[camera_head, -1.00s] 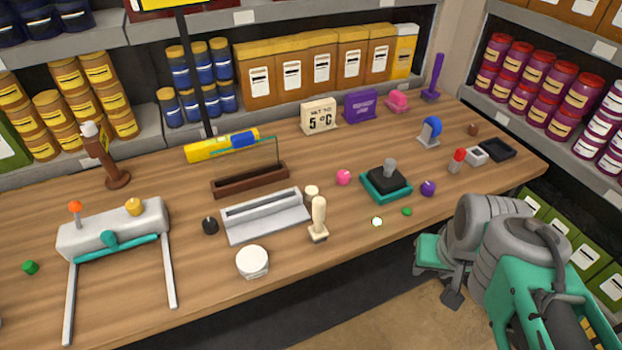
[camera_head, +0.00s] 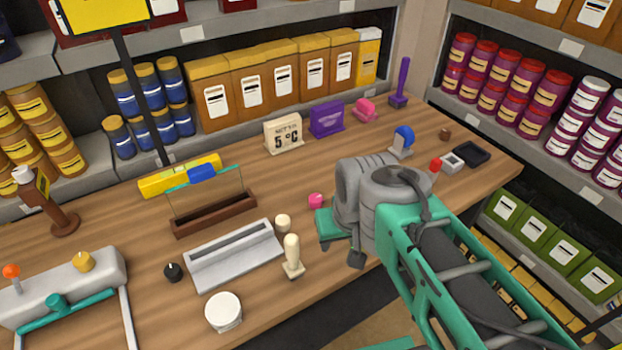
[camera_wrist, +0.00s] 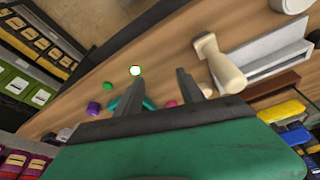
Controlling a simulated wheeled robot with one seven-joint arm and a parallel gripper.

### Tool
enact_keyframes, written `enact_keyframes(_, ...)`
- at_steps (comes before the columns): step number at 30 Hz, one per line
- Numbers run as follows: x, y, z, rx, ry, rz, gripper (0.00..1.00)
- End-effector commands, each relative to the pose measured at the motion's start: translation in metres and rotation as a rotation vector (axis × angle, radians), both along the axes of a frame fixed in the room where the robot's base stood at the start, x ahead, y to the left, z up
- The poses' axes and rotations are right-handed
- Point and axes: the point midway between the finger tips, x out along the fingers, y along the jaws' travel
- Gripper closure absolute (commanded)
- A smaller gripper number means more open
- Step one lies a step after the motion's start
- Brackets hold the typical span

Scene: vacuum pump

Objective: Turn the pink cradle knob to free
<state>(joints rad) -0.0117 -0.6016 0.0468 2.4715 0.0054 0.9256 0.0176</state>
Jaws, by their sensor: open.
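A small round pink knob (camera_head: 316,201) stands on the wooden table, just left of my gripper in the head view. In the wrist view the pink knob (camera_wrist: 171,103) shows partly, low between the fingers. My gripper (camera_wrist: 160,76) is open, with nothing between its fingertips. In the head view my gripper (camera_head: 345,250) is over the table's front part, and my arm hides what lies behind it. A teal base (camera_wrist: 118,104) shows partly behind a finger in the wrist view. Whether the pink knob is fixed to anything is unclear.
A cream handled stamp (camera_head: 292,258) stands close left of my gripper, with a grey tray (camera_head: 235,257) beyond it. A purple knob (camera_wrist: 94,108), a green knob (camera_wrist: 107,86) and a white disc (camera_wrist: 135,71) lie near the teal base. The table's front edge is close.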

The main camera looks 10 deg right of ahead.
Motion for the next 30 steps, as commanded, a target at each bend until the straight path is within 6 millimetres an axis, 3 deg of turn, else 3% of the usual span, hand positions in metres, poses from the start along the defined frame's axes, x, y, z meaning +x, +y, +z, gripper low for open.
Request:
enact_keyframes(2, 0.018, 0.002, 0.003, 0.023, 0.027, -0.069, 0.47)
enact_keyframes(7, 0.093, -0.001, 0.011, 0.099, 0.137, -0.431, 0.45)
enact_keyframes(12, 0.165, -0.007, -0.002, 0.14, 0.236, -0.811, 0.45)
enact_keyframes(15, 0.188, -0.008, -0.009, 0.147, 0.265, -0.949, 0.45)
enact_keyframes(20, 0.199, -0.007, -0.018, 0.148, 0.278, -1.021, 0.45)
enact_keyframes(30, 0.198, -0.006, -0.076, 0.148, 0.276, -1.016, 0.45)
